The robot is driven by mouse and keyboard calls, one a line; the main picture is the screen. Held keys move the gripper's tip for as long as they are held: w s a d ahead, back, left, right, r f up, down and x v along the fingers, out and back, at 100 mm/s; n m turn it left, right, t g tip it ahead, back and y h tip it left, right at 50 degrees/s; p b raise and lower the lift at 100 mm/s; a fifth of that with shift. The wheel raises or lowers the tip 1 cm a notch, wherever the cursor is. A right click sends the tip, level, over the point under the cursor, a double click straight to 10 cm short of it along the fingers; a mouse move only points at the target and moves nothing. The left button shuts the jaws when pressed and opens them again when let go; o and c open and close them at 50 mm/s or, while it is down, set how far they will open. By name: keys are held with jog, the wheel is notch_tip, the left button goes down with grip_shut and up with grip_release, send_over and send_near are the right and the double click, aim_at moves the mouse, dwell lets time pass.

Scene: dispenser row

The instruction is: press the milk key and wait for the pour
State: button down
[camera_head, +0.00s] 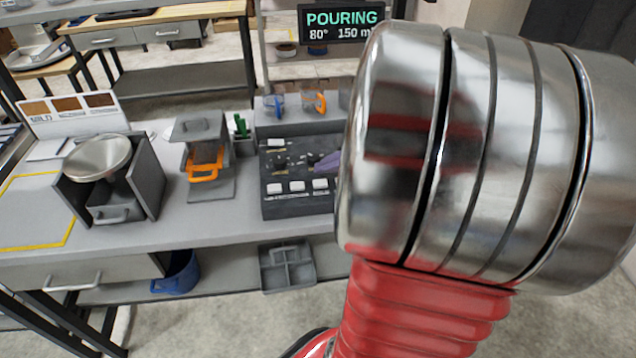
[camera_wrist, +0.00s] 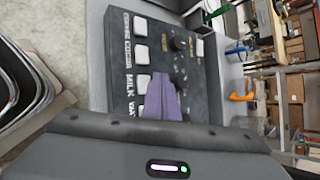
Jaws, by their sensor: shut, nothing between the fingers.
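The dark control panel (camera_head: 290,208) stands on the bench, partly hidden by my arm in the head view. It has a row of white keys and a knob. The milk key (camera_wrist: 142,83) is the third key in the wrist view, beside the MILK label; it also shows in the head view (camera_head: 320,183). My gripper (camera_wrist: 163,82) is shut and empty, its purple fingers over the panel close beside the milk key. I cannot tell whether they touch it. The display (camera_head: 342,22) reads POURING, 80° and 150 ml, its right end cut off by my arm.
Cups with blue (camera_head: 274,103) and orange (camera_head: 315,101) handles stand behind the panel. A grey stand with an orange-handled cup (camera_head: 204,165) and a steel dish (camera_head: 98,157) on a grey holder are to the left. A grey divided tray (camera_head: 287,268) sits below the bench.

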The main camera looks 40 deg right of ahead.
aim_at(324, 185)
jog(key=shift+r, duration=1.9)
jog(key=s+a+r+n+g, duration=0.1)
jog(key=s+a+n, duration=0.2)
jog(key=a+n, duration=0.5)
jog(key=s+a+r+n+g, duration=0.1)
jog(key=s+a+n, duration=0.2)
jog(key=a+n, duration=0.6)
jog(key=s+a+r+n+g+h, duration=0.1)
jog(key=s+a+n, duration=0.2)
jog(key=a+n, duration=0.5)
jog(key=a, duration=0.3)
jog(key=shift+n+g, duration=0.3)
